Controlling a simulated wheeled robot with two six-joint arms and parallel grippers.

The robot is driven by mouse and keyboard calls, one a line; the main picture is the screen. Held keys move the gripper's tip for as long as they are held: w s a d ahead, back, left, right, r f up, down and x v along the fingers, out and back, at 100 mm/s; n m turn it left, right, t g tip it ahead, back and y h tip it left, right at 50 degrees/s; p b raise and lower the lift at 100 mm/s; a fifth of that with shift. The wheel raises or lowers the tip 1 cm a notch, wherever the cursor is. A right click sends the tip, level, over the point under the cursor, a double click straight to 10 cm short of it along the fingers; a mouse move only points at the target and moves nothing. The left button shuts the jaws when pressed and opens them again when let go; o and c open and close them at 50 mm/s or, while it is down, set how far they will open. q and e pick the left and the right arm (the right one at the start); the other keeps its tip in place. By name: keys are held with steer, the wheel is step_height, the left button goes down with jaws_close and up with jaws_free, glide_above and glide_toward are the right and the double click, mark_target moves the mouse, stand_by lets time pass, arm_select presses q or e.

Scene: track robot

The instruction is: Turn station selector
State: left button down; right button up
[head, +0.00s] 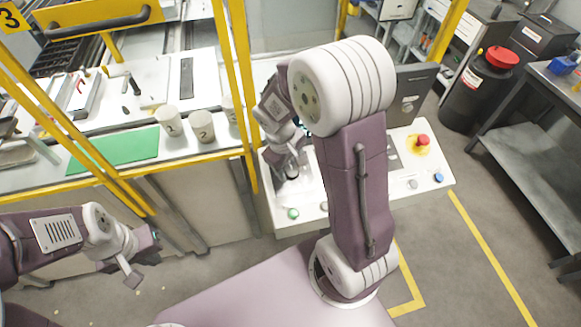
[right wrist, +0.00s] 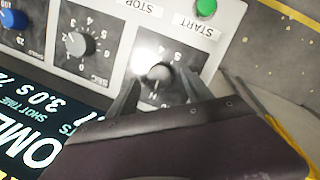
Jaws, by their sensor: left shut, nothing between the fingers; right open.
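A grey selector knob (right wrist: 158,76) on a light panel (right wrist: 215,52) shows in the right wrist view, with numbers around it. Its label is hidden by my gripper. My right gripper (right wrist: 157,92) is open, with one finger on each side of the knob in the picture. I cannot tell whether the fingers touch it. In the head view my right gripper (head: 290,170) is over the left part of the control panel (head: 436,160), and the knob is hidden there. My left gripper (head: 142,262) is shut and empty, low at the left, away from the panel.
A second grey knob (right wrist: 79,44) marked SEC, a blue knob (right wrist: 13,19) and a green START button (right wrist: 206,8) are near. A red mushroom button (head: 423,140) is on the panel's right. Yellow posts (head: 237,90) and numbered cups (head: 202,127) stand left.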

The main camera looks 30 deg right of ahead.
steer(key=shift+s+d+f, duration=0.1)
steer(key=shift+d+f, duration=0.1)
steer(key=shift+f, duration=0.55)
steer(key=shift+c, duration=0.3)
jaws_close()
